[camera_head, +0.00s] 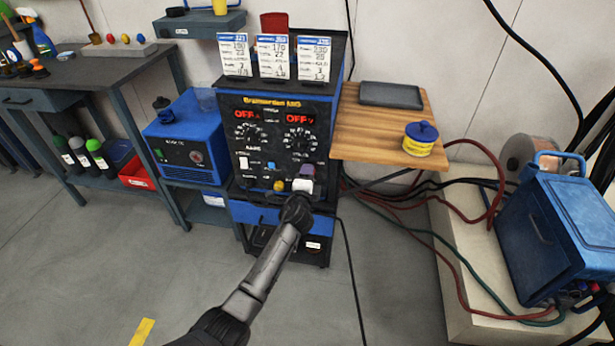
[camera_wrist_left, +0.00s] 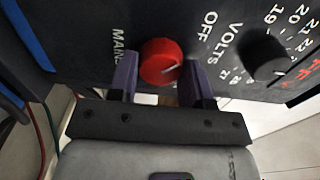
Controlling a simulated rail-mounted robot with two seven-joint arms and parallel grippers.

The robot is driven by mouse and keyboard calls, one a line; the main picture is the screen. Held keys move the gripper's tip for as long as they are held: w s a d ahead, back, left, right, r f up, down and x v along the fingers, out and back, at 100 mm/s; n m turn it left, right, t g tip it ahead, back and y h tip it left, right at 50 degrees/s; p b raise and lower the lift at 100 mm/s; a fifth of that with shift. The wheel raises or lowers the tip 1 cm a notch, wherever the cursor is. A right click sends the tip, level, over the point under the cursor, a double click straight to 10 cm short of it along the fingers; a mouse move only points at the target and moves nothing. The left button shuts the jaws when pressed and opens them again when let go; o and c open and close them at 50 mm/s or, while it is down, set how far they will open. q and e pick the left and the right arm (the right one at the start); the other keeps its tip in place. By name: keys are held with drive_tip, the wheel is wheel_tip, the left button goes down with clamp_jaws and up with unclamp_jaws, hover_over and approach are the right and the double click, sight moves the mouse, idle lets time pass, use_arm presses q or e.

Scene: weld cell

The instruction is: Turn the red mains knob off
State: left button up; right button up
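The red mains knob (camera_wrist_left: 161,61) is on the dark front panel of the welder (camera_head: 270,108). In the left wrist view it sits between the two purple fingers of my left gripper (camera_wrist_left: 163,78), which appear to touch it on both sides. A pale line on the knob's face points roughly to the right. The "OFF" label is up and right of the knob, and a partly covered "MAINS" label is to its left. In the head view my left gripper (camera_head: 305,173) is at the panel's lower right and hides the knob. Both red displays read OFF. My right gripper is not in view.
Black dials (camera_head: 300,137), a white switch (camera_head: 243,163) and a yellow button (camera_head: 279,185) share the panel. A blue cooler unit (camera_head: 188,140) stands to the left. A wooden shelf (camera_head: 375,135) with a yellow tin (camera_head: 419,145) is to the right. Cables hang at the right.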

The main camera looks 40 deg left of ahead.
use_arm(q)
drive_tip(key=o, duration=0.5)
drive_tip(key=shift+c, duration=0.2)
drive_tip(key=p+v, duration=0.5)
drive_tip(key=v, duration=0.9)
drive_tip(key=shift+w, duration=0.1)
